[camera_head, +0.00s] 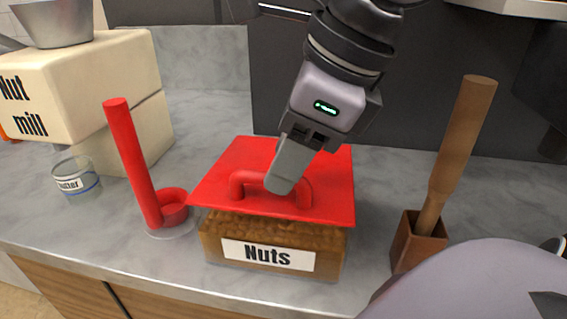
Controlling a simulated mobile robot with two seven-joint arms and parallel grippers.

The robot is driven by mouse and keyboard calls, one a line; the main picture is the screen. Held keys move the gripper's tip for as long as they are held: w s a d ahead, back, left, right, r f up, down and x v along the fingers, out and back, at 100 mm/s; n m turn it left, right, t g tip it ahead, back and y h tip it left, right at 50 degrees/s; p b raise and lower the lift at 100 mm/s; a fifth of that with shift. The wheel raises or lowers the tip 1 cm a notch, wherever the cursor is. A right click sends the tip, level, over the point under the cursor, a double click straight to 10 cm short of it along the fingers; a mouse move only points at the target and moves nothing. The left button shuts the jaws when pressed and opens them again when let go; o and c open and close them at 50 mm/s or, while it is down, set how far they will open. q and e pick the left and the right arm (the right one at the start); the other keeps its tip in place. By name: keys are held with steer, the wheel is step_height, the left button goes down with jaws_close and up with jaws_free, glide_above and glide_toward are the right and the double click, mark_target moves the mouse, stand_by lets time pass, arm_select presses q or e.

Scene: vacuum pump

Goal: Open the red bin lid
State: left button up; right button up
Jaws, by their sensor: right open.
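The red bin lid (325,170) is a flat square plate with a raised red bar handle (303,190). It lies over a brown bin (333,250) with a white "Nuts" label on its front. Brown, rough-looking nuts show just under the lid's front edge. My right gripper (281,186) comes down from above, with its fingers at the handle's middle, hiding part of it. It is open, but from this angle the fingers overlap, and I cannot tell whether they touch or straddle the handle. My left gripper is not in view.
Left of the bin stand a red upright rod (132,160) and a small red cup (173,207). A brown holder with a wooden handle (463,140) stands right. The grey counter's (205,105) back is fairly clear.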

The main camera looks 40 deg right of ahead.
steer(key=shift+x, duration=0.8)
jaws_close()
steer(key=shift+d+r, duration=0.1)
